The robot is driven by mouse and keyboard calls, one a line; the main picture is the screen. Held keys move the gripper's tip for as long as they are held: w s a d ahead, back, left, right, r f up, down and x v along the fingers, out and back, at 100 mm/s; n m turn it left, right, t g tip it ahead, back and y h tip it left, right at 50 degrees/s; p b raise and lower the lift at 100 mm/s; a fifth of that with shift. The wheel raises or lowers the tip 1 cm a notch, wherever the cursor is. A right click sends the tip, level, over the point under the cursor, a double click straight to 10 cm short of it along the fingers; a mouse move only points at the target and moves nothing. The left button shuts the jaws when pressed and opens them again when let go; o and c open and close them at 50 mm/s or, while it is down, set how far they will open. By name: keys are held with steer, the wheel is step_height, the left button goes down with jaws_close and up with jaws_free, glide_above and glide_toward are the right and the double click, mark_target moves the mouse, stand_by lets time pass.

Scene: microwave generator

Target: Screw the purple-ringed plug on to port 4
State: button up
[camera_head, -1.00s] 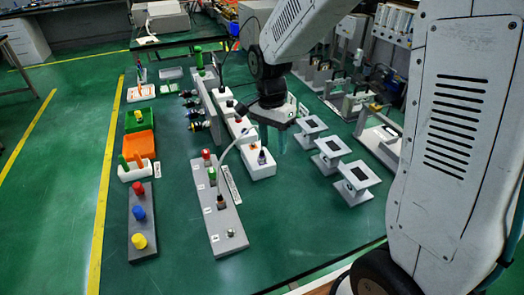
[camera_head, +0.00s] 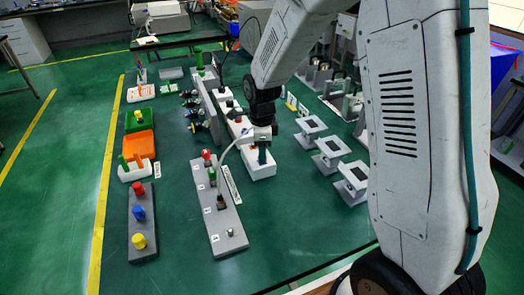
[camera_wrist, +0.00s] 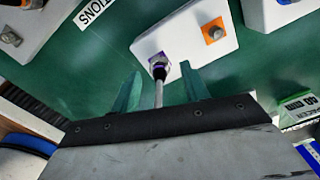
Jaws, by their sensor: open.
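In the wrist view, the purple-ringed plug (camera_wrist: 159,68) stands on a purple patch at one end of a white block (camera_wrist: 190,42). Its light stem or cable runs back between my two teal fingers. My gripper (camera_wrist: 162,84) is open, with one finger on each side and gaps between them and the plug. In the head view my gripper (camera_head: 262,156) is over the near end of the white block (camera_head: 262,171) and hides the plug. The grey port board (camera_head: 224,222) lies to the left. Its nearest port (camera_head: 231,232) is bare metal; its number is too small to read.
Red, green and brownish plugs (camera_head: 221,201) stand on the other board positions. An orange-marked fitting (camera_wrist: 213,32) shares the white block. Grey stands (camera_head: 331,147) are to the right.

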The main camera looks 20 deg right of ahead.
steer(key=shift+f, duration=0.35)
jaws_close()
